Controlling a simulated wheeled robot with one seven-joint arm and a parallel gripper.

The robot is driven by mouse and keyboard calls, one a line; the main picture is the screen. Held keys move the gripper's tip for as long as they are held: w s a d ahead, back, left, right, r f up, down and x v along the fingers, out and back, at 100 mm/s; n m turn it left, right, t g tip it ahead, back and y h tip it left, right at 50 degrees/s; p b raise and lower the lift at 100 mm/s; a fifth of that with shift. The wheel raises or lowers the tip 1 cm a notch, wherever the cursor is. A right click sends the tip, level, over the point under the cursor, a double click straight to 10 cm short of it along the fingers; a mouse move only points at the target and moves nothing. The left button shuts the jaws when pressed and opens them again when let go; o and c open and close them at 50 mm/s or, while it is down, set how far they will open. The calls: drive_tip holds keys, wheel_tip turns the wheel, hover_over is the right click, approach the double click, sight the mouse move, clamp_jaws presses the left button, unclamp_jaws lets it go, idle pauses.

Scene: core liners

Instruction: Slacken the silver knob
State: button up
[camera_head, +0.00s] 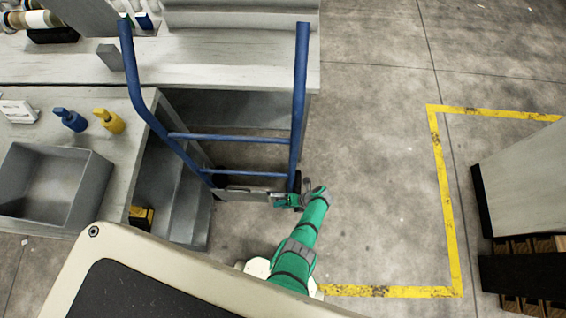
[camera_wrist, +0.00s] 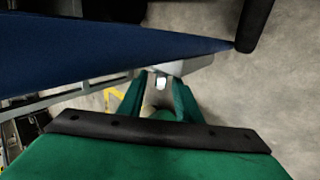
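A small bright silver piece, which looks like the silver knob (camera_wrist: 161,83), shows between the fingertips in the wrist view. Its shape is too small to make out fully, and I cannot pick it out in the head view. My green gripper (camera_wrist: 160,88) has its two fingers apart, with gaps visible on both sides of the silver piece. In the head view my gripper (camera_head: 284,201) points left, at the lower right corner of a blue tubular frame (camera_head: 298,110), by its grey bottom plate (camera_head: 245,194). I cannot tell whether the fingers touch anything.
A blue tube of the frame crosses close in the wrist view (camera_wrist: 110,55). A workbench (camera_head: 100,190) with a grey bin (camera_head: 92,190) and blue and yellow bottles (camera_head: 110,121) stands left. Yellow-taped open floor (camera_head: 385,190) lies right. A cabinet (camera_head: 525,180) is at far right.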

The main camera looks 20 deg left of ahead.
clamp_jaws()
drive_tip(key=shift+s+h, duration=0.1)
drive_tip(key=shift+h, duration=0.5)
drive_tip(key=shift+a+r, duration=0.1)
